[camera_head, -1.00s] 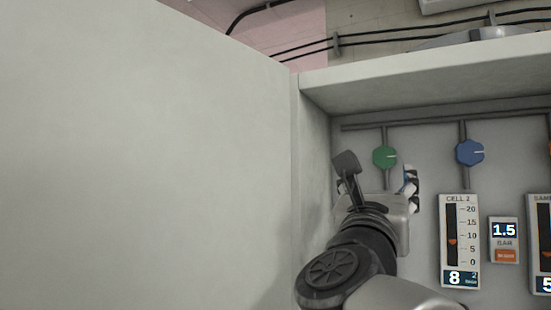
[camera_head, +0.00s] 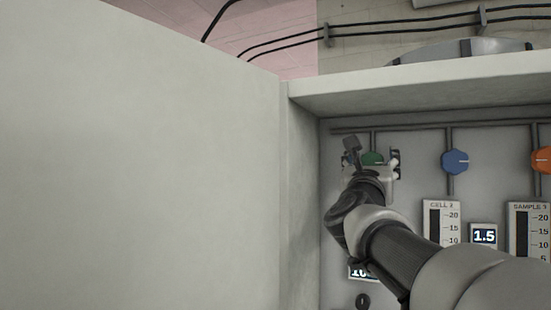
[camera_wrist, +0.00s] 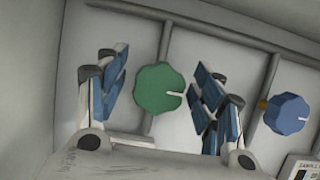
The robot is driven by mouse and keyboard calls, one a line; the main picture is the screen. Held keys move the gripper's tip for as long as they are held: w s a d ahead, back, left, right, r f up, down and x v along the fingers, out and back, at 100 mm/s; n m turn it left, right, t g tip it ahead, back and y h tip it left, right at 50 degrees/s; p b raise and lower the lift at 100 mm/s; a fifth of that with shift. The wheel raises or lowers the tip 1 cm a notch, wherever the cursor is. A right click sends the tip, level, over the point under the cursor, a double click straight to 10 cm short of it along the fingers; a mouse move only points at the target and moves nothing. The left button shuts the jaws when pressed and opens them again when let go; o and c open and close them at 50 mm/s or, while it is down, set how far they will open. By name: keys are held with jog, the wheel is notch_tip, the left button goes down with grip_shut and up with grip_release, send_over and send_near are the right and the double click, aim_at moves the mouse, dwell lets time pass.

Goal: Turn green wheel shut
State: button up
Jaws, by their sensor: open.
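The green wheel (camera_wrist: 158,88) is a scalloped knob with a white pointer line on a vertical pipe. In the wrist view its pointer aims right, tipped slightly by the camera's tilt. My gripper (camera_wrist: 160,85) is open, with one blue-padded finger on each side of the green wheel. A gap shows on the left; the right finger is close to the pointer's end, and I cannot tell if it touches. In the head view the green wheel (camera_head: 372,158) shows above my gripper (camera_head: 370,160), its lower part hidden behind the gripper.
A blue wheel (camera_head: 455,161) is right of the green one, and an orange wheel (camera_head: 542,159) further right. Gauge panels (camera_head: 441,222) and a 1.5 display (camera_head: 483,236) sit below. A shelf (camera_head: 420,88) overhangs the wheels; a large side panel (camera_head: 140,160) stands at left.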

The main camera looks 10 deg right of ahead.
jog(key=shift+c, duration=0.2)
jog(key=c, duration=1)
jog(key=shift+o, duration=0.2)
